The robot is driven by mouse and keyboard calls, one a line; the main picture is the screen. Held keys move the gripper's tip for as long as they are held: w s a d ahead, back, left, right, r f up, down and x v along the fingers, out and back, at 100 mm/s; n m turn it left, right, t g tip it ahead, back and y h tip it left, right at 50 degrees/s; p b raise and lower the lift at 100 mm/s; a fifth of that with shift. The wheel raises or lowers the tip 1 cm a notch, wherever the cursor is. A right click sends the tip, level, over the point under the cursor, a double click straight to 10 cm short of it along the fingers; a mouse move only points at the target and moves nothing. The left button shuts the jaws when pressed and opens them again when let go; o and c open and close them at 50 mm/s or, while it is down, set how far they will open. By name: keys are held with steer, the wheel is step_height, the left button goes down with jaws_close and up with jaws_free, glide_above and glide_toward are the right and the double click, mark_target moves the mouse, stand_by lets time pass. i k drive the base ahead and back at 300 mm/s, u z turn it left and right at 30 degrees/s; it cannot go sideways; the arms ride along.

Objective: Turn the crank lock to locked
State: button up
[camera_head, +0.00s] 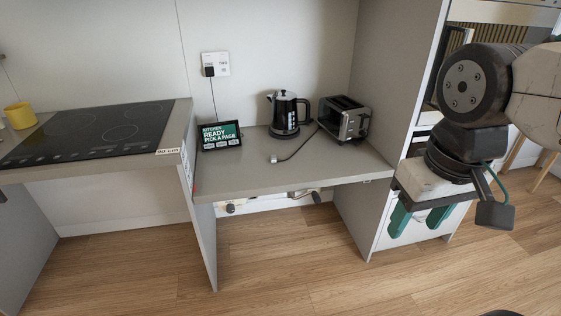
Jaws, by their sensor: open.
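Beneath the lower grey counter (262,180), in the gap under its front edge, a small dark crank-like handle (314,195) sticks out at the right. A second small dark knob (230,208) shows at the left of the same gap. Which of them is the crank lock, and how it is set, I cannot tell at this size. My gripper (418,219) has teal fingers pointing down, spread apart and empty. It hangs to the right of the counter, in front of the white cabinet, apart from the handle and the knob.
A tablet (221,135), a black kettle (285,114) and a toaster (345,118) stand on the lower counter, with a loose cable (296,149). A hob (92,132) and a yellow cup (20,115) are at the left. The wooden floor (270,265) in front is clear.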

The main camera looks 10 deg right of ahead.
mark_target(230, 208)
steer(key=k, duration=0.5)
steer(key=u, duration=1.7)
steer(key=i, duration=1.1)
steer(key=z, duration=2.25)
